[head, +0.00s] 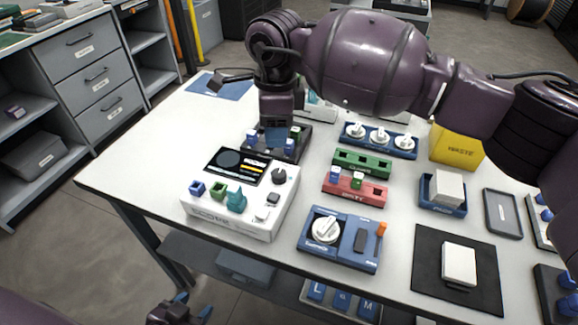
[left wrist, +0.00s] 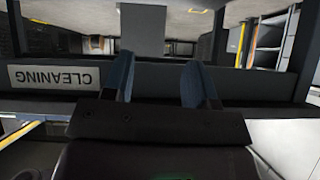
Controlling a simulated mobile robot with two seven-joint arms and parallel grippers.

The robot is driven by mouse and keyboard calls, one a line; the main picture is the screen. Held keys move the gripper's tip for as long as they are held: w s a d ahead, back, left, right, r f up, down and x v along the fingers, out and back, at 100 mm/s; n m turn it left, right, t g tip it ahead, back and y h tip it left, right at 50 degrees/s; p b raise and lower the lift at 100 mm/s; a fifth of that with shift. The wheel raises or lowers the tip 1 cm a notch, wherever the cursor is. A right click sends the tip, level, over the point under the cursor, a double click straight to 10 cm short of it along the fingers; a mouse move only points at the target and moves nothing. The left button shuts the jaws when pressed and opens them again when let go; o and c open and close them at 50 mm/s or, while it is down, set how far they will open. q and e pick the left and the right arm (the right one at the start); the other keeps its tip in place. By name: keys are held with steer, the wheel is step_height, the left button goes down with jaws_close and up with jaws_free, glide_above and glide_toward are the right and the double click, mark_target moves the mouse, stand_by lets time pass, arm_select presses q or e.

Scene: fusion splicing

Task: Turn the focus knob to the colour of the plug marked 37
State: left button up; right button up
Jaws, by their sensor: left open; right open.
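A white device (head: 231,223) with a dark screen (head: 240,166) stands at the table's front left. A dark round knob (head: 279,176) sits right of its screen; which knob is the focus knob is not legible. Blue (head: 197,188), green (head: 217,187) and teal (head: 237,201) pieces stand on its front. Behind it, a dark tray (head: 291,156) holds blue and green plugs, partly hidden by my right gripper (head: 276,135), which is open, pointing down. No 37 is legible. My left gripper (head: 194,304) is open and empty, low before the table; its fingers also show in the left wrist view (left wrist: 160,85).
A blue unit (head: 340,252) with a white dial (head: 326,230) stands front centre. Green (head: 362,163) and red (head: 354,189) racks and a blue rack of white knobs (head: 379,136) lie behind. A yellow waste bin (head: 456,148) stands right. My right arm spans the table's back.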

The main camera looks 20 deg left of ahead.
mark_target(280, 173)
steer(key=shift+h, duration=0.3)
steer(key=f, duration=0.3)
steer(key=f+b, duration=0.1)
steer(key=f, duration=0.5)
steer(key=shift+s+d, duration=0.3)
steer(key=shift+d, duration=0.1)
steer(key=shift+f+b, duration=0.4)
steer(key=shift+f, duration=0.5)
arm_select(q)
steer(key=shift+s+a+f, duration=0.1)
steer(key=shift+s+f, duration=0.1)
steer(key=shift+f, duration=0.3)
steer(key=shift+s+f, duration=0.2)
steer(key=shift+f, duration=0.25)
